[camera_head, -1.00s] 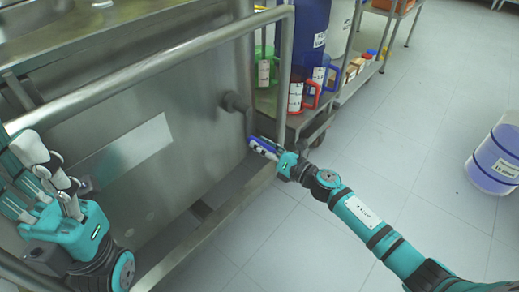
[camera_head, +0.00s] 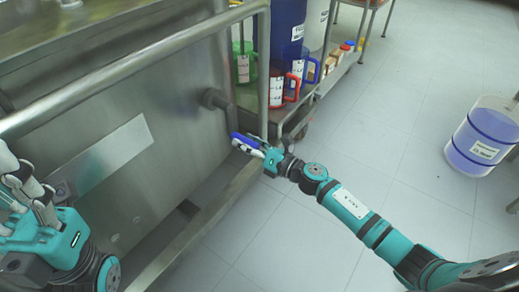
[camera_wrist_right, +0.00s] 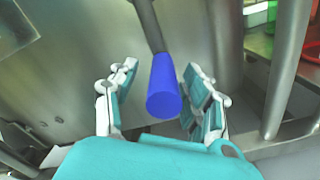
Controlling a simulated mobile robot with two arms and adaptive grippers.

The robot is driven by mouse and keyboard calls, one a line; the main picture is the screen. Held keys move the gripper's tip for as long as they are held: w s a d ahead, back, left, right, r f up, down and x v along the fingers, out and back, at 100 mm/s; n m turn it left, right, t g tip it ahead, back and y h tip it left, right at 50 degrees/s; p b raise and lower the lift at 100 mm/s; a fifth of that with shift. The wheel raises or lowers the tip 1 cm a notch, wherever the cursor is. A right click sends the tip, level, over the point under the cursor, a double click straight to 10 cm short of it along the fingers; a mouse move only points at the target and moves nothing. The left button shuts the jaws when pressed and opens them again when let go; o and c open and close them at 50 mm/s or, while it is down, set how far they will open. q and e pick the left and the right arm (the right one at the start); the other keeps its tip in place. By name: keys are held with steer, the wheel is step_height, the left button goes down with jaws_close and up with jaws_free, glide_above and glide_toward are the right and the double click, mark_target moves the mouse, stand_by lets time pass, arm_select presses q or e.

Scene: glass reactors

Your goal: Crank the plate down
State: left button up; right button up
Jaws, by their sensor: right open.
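The crank (camera_head: 214,98) sticks out of the steel housing, and its arm hangs down to a blue handle (camera_head: 238,136). In the right wrist view the blue handle (camera_wrist_right: 164,88) lies between the two finger sets of my right gripper (camera_wrist_right: 158,100). The fingers are open, with a visible gap on the left and a narrower one on the right. In the head view my right gripper (camera_head: 253,146) is at the handle. My left gripper (camera_head: 30,205) is at the left edge, partly cut off, in front of the housing. I cannot make out the plate that the crank moves.
A steel rail (camera_head: 140,62) runs above the crank, with a vertical post (camera_head: 263,75) just right of it. A cart behind holds a blue drum (camera_head: 284,30) and jugs (camera_head: 291,85). A clear container (camera_head: 483,140) stands at right. The tiled floor between is open.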

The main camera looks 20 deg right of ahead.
steer(key=v, duration=1.1)
